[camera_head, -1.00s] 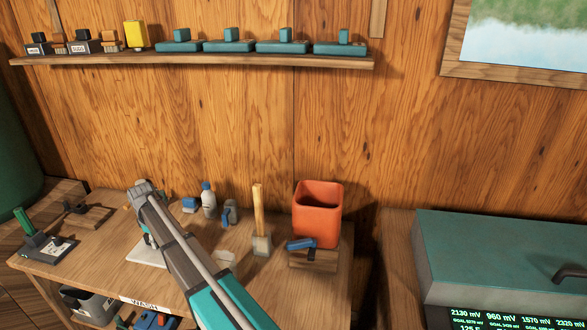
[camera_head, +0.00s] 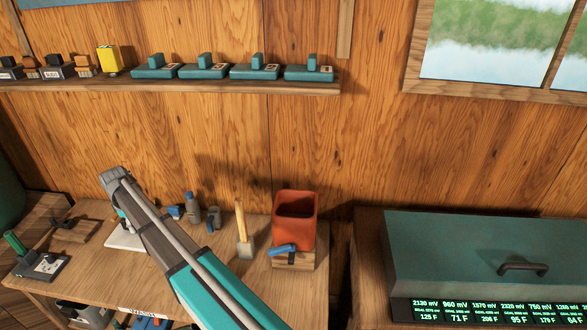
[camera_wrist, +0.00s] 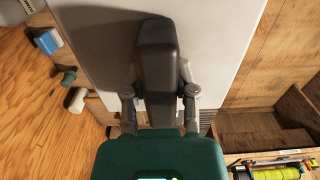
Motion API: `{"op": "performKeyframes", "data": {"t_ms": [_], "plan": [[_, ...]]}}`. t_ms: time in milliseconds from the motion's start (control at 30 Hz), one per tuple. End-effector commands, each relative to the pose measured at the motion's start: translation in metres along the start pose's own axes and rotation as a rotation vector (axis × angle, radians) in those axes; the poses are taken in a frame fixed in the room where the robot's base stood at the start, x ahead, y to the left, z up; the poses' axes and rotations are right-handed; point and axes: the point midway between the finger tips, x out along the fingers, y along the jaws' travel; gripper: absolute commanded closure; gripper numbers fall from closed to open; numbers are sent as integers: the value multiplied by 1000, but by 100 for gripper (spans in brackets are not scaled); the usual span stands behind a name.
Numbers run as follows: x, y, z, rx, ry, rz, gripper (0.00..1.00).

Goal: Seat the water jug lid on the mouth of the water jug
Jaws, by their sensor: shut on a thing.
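My gripper (camera_wrist: 158,85) is shut in the wrist view, its grey linkages drawn in around a dark, long block. I cannot tell whether this block is the fingers, a held thing or both. No water jug lid can be made out. In the head view the jaws are hidden behind my arm, above the left part of the bench. No water jug can be named for sure. An orange-red, square, open-topped container (camera_head: 295,228) stands upright at the bench's right end, right of my gripper and apart from it.
A pale board (camera_head: 125,241) lies under my arm on the bench and fills the middle of the wrist view. A wooden-handled tool (camera_head: 240,222), small bottles and a blue-topped block (camera_head: 283,250) stand nearby. A teal-lidded cooler (camera_head: 480,255) is at right. A wall shelf (camera_head: 180,88) runs above.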

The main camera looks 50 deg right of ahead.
Motion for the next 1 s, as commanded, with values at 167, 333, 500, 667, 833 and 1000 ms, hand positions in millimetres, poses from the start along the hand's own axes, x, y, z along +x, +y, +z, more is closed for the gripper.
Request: {"op": "performKeyframes", "data": {"t_ms": [167,333,500,667,833,1000], "plan": [[-15,0,0,0,0,0,100],[-16,0,0,0,0,0,100],[-16,0,0,0,0,0,100],[-16,0,0,0,0,0,100],[-16,-2,-2,-3,0,0,100],[-16,-6,-5,-9,0,0,100]]}}
